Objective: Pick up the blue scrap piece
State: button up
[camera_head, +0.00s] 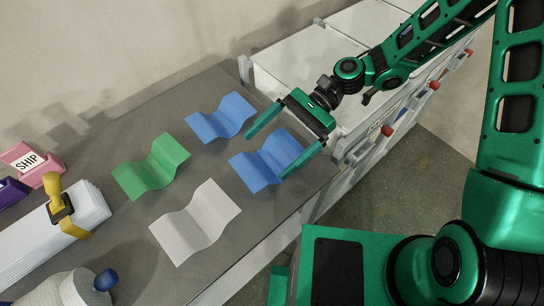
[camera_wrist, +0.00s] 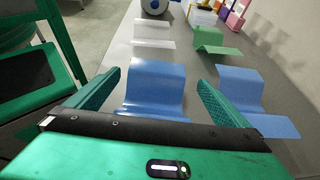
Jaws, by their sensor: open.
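Two blue corrugated pieces lie on the grey worktop. The nearer blue piece (camera_head: 264,163) lies under and between the fingers of my gripper (camera_head: 267,153) in the head view. In the wrist view this blue piece (camera_wrist: 155,92) shows between the two green fingertips (camera_wrist: 160,82). The other blue piece (camera_head: 221,118) lies farther back, and in the wrist view it (camera_wrist: 243,90) is to the right, outside the right finger. My gripper is open and empty. I cannot tell how high the fingers are above the piece.
A green corrugated piece (camera_head: 152,166) and a white one (camera_head: 196,222) lie to the left on the worktop (camera_head: 110,225). A white stack (camera_head: 40,245) with a yellow clamp (camera_head: 62,208) and a pink SHIP holder (camera_head: 40,172) stand farther left. White cabinets (camera_head: 290,85) adjoin the right end.

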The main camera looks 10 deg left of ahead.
aim_at(254, 167)
jog(key=shift+x, duration=2.8)
jog(key=shift+s+d+f, duration=0.1)
jog(key=shift+d+f, duration=0.05)
jog(key=shift+d, duration=0.05)
jog(key=c, duration=0.9)
jog(key=shift+c, duration=0.2)
